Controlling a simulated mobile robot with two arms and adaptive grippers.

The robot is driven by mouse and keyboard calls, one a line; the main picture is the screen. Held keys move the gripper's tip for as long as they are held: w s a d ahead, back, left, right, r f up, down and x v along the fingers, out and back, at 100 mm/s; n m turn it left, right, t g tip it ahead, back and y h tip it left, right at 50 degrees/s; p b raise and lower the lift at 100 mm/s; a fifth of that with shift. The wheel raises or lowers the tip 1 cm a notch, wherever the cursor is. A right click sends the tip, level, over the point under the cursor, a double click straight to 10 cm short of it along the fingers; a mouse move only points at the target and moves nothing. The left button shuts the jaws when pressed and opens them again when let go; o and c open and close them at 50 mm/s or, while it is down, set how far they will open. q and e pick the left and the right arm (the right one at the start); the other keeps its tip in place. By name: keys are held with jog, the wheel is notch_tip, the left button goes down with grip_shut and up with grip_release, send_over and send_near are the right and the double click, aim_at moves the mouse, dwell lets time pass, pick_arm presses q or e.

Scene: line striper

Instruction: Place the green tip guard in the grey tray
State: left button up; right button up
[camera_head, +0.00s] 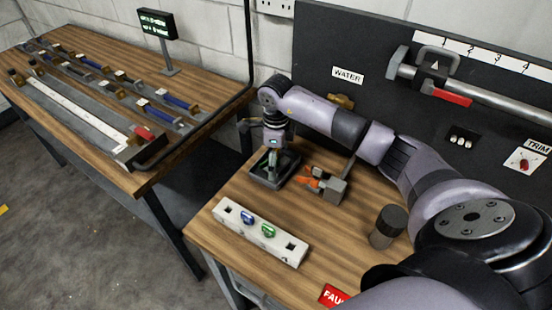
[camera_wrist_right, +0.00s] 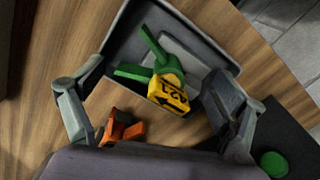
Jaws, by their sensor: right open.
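The grey tray (camera_head: 264,184) stands on the wooden bench under my right gripper (camera_head: 272,150). In the right wrist view, the tray's wall (camera_wrist_right: 213,40) is seen from above. The green tip guard (camera_wrist_right: 157,50), with two splayed green wings and a yellow marked block (camera_wrist_right: 170,93), lies within the tray's outline. Its contact with the tray floor cannot be clearly seen. My right gripper (camera_wrist_right: 152,82) is open, with a finger on either side of the guard and visible gaps between. In the head view the gripper mostly hides the guard. My left gripper is not in view.
An orange-topped grey fixture (camera_head: 325,184) stands close right of the tray. A white block (camera_head: 285,246) with blue and green pieces is in front, and a dark cylinder (camera_head: 388,226) is to the right. A dark panel rises behind. Bare wood lies between.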

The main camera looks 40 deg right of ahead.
jog(key=shift+r, duration=0.2)
jog(key=shift+w+r, duration=0.1)
jog(key=shift+r, duration=0.1)
notch_tip(320, 180, up, 11)
jog(key=b, duration=0.3)
jog(key=shift+f, duration=0.15)
jog(key=shift+r, duration=0.45)
jog(key=shift+f, duration=0.1)
